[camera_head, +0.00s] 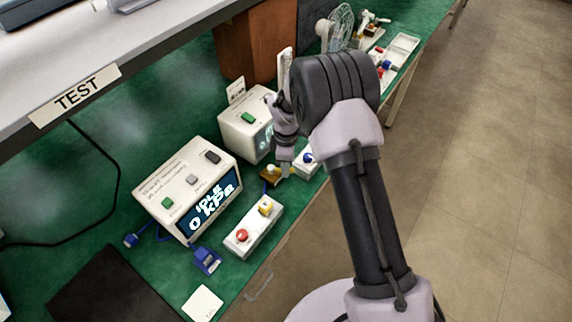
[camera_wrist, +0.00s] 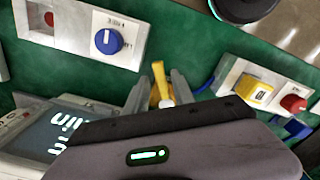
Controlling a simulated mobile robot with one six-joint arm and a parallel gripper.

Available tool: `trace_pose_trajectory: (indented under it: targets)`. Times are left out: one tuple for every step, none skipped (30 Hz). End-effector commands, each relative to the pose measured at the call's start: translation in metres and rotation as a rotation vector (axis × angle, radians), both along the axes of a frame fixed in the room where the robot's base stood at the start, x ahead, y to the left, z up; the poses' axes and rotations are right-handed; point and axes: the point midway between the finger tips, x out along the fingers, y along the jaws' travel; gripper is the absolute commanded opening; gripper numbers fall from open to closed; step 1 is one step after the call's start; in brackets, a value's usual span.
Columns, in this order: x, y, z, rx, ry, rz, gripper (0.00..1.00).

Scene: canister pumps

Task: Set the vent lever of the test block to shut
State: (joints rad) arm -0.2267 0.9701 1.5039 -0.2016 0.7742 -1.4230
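The test block (camera_head: 268,177) is a small brass-coloured piece on the green bench. It is partly hidden by my gripper in the head view. Its yellow lever (camera_wrist: 159,80) shows in the wrist view, with a pale round knob beside it. My gripper (camera_wrist: 160,88) points down at the block, with one finger on each side of the lever. The fingers look apart, and I cannot tell whether either touches the lever. My gripper (camera_head: 284,168) also shows in the head view. The lever's marks for open and shut are not readable.
A white box with a blue knob (camera_wrist: 107,41) stands close to the block. A control box with a red button (camera_head: 242,236) and yellow switch is on the other side. A display unit (camera_head: 188,190) reads "IDLE 0 kPa". A second unit (camera_head: 243,124) stands behind.

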Motion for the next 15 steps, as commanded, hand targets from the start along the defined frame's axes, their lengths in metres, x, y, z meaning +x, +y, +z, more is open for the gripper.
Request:
trace_pose_trajectory:
  targets:
    - [0.0, 0.0, 0.0, 0.0, 0.0, 0.0, 0.36]
    - [0.0, 0.0, 0.0, 0.0, 0.001, -0.001, 0.36]
    - [0.0, 0.0, 0.0, 0.0, 0.001, -0.001, 0.36]
    - [0.0, 0.0, 0.0, 0.0, 0.001, -0.001, 0.36]
    - [0.0, 0.0, 0.0, 0.0, 0.001, -0.001, 0.36]
    - [0.0, 0.0, 0.0, 0.0, 0.001, -0.001, 0.36]
    - [0.0, 0.0, 0.0, 0.0, 0.001, -0.001, 0.36]
    - [0.0, 0.0, 0.0, 0.0, 0.001, -0.001, 0.36]
    - [0.0, 0.0, 0.0, 0.0, 0.001, -0.001, 0.36]
    - [0.0, 0.0, 0.002, 0.0, 0.001, -0.002, 0.36]
    - [0.0, 0.0, 0.004, 0.0, 0.0, -0.001, 0.36]
    - [0.0, 0.0, 0.009, 0.0, -0.001, -0.002, 0.36]
    - [0.0, 0.0, 0.014, 0.001, -0.001, -0.002, 0.36]
    - [0.0, 0.0, 0.02, 0.001, 0.0, -0.002, 0.36]
    - [0.0, 0.0, 0.03, 0.001, -0.002, -0.002, 0.36]
